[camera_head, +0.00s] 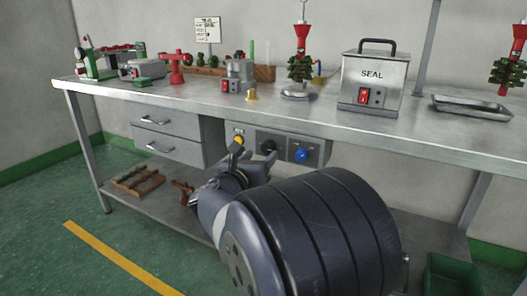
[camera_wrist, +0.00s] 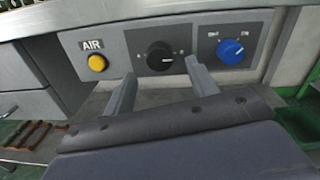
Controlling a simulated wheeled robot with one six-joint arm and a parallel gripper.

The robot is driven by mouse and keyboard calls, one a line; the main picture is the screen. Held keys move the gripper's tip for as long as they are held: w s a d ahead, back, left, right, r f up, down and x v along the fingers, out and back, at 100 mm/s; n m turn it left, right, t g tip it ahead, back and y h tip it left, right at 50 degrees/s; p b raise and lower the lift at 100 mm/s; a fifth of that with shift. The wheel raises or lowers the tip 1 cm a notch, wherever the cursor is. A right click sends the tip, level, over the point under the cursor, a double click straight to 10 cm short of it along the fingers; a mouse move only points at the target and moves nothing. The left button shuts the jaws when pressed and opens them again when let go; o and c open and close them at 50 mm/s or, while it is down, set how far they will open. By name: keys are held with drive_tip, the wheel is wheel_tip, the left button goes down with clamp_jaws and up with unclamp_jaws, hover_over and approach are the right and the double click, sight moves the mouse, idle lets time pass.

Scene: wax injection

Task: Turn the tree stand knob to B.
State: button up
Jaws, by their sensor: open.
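Under the bench, a grey control panel holds a black knob (camera_wrist: 160,56) in its middle section. The knob has a pale pointer mark, and its small dial marks are too blurred to read. A blue knob (camera_wrist: 230,51) sits to its right, with small unreadable labels. I cannot tell from lettering which knob is for the tree stand. My gripper (camera_wrist: 160,70) is open and empty, its fingers pointing at the panel, one on each side of the black knob in the wrist view. Contact is not visible.
A yellow button (camera_wrist: 97,62) under an AIR label sits left of the black knob. Drawers (camera_head: 168,140) hang further left. The steel bench (camera_head: 200,101) overhangs the panel, carrying a SEAL box (camera_head: 371,85) and a red stand with green pieces (camera_head: 301,65).

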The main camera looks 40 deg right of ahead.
sight(267, 150)
drive_tip(key=p+v, duration=0.1)
drive_tip(key=v, duration=0.6)
drive_tip(key=shift+s, duration=0.1)
drive_tip(key=b+x, duration=0.2)
drive_tip(key=x, duration=0.7)
drive_tip(key=shift+w+d+f, duration=0.1)
drive_tip(key=shift+w+d, duration=0.1)
drive_tip(key=shift+d, duration=0.1)
drive_tip(key=shift+w+d, duration=0.2)
drive_tip(key=shift+d, duration=0.3)
drive_tip(key=shift+a, duration=0.1)
